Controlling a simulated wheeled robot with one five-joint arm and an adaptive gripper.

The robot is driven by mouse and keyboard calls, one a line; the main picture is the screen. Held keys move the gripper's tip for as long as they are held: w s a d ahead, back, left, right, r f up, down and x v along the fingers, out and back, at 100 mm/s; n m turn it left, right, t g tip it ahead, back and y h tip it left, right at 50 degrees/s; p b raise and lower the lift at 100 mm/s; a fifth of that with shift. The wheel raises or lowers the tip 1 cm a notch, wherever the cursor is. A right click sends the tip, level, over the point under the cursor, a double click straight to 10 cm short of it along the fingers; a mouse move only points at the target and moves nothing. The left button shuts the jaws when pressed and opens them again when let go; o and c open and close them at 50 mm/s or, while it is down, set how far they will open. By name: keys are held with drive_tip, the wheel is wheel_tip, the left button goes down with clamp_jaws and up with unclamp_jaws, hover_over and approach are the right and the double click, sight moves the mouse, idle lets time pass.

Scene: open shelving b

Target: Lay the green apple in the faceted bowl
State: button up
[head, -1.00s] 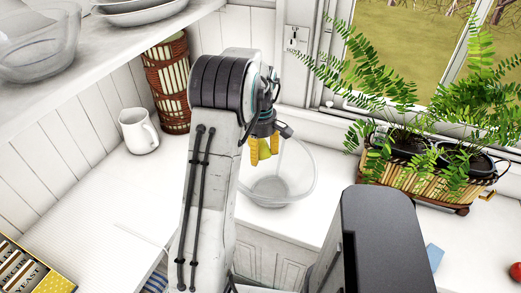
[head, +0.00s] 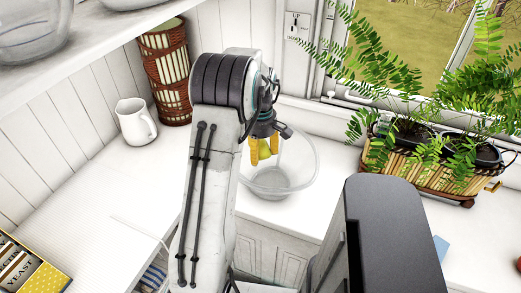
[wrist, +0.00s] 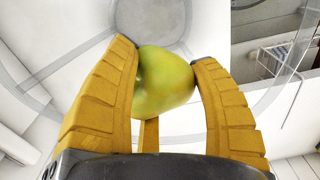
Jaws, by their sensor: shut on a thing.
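My gripper (wrist: 165,90) has yellow fingers shut on the green apple (wrist: 165,82) in the wrist view, one finger on each side of it. In the head view my gripper (head: 263,150) points down, with a sliver of yellow-green between the fingers. The clear glass bowl (head: 305,170) stands on the white counter. In the head view the gripper overlaps the bowl's left part. In the wrist view the bowl's round base (wrist: 152,18) shows beyond the apple. The apple's exact height over the bowl is hard to tell. My arm hides the bowl's left edge in the head view.
A white pitcher (head: 136,122) and a wicker-wrapped cylinder (head: 165,72) stand to the left. A basket planter with ferns (head: 420,175) stands right by the window. A shelf (head: 120,38) with glassware hangs at upper left. The counter between pitcher and arm is clear.

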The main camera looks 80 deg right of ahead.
sight(261, 144)
drive_tip(key=shift+f+b, duration=0.8)
drive_tip(key=shift+f, duration=0.5)
drive_tip(key=shift+f+b, duration=1.45)
drive_tip(key=shift+f, duration=0.5)
idle(0.9)
drive_tip(key=o, duration=1.3)
drive_tip(key=shift+r, duration=0.1)
wheel_tip(261, 144, up, 12)
drive_tip(key=shift+f, duration=0.1)
